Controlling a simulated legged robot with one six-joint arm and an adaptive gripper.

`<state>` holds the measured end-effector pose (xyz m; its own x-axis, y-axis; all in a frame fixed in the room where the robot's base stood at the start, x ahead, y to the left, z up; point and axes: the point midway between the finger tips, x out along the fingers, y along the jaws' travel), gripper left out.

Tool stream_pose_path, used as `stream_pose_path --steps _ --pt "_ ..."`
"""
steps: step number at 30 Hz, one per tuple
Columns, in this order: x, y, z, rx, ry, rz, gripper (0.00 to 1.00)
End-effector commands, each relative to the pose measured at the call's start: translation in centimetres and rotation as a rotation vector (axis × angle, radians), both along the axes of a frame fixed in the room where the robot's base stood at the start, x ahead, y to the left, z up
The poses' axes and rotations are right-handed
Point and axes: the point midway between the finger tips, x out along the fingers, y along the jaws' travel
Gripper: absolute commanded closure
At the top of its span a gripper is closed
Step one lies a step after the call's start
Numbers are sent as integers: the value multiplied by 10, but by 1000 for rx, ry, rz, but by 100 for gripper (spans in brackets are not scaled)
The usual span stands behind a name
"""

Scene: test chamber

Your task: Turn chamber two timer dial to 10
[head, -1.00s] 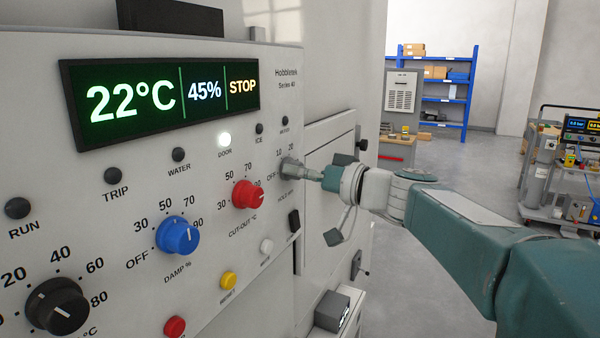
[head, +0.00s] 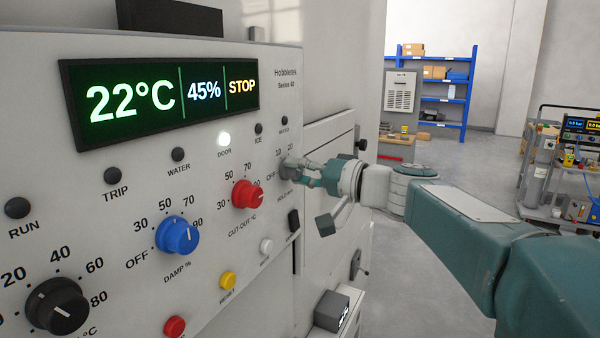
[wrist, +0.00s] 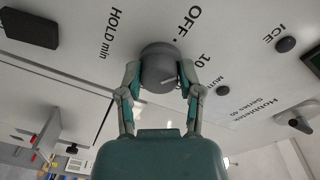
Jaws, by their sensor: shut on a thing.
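The timer dial (wrist: 160,68) is a grey round knob with a light pointer line, on the white panel beside the print "HOLD min", "OFF" and "10". In the wrist view its pointer line slants toward the lower right, toward the side of the "10" print; the exact setting is hard to tell. My gripper (wrist: 159,82) is shut on the dial, one finger on each side. In the head view the gripper (head: 297,170) reaches the dial (head: 287,167) from the right and partly hides it and its scale.
The panel (head: 110,190) also carries a red cut-out knob (head: 248,194), a blue damp knob (head: 177,235), a black knob (head: 57,306) and several buttons. The display (head: 160,95) reads 22°C, 45%, STOP. A black switch (head: 294,221) sits just below the dial.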

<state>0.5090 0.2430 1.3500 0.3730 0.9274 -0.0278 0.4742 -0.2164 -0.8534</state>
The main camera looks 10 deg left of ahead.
Motion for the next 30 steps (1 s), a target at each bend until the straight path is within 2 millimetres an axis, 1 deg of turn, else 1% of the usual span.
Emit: stream_pose_path --steps 6,15,21,30 --pt "2 0 0 64 182 -5 100" --pt "2 0 0 130 369 -4 100" --pt "2 0 0 154 437 -4 100" --pt "2 0 0 164 469 -4 100"
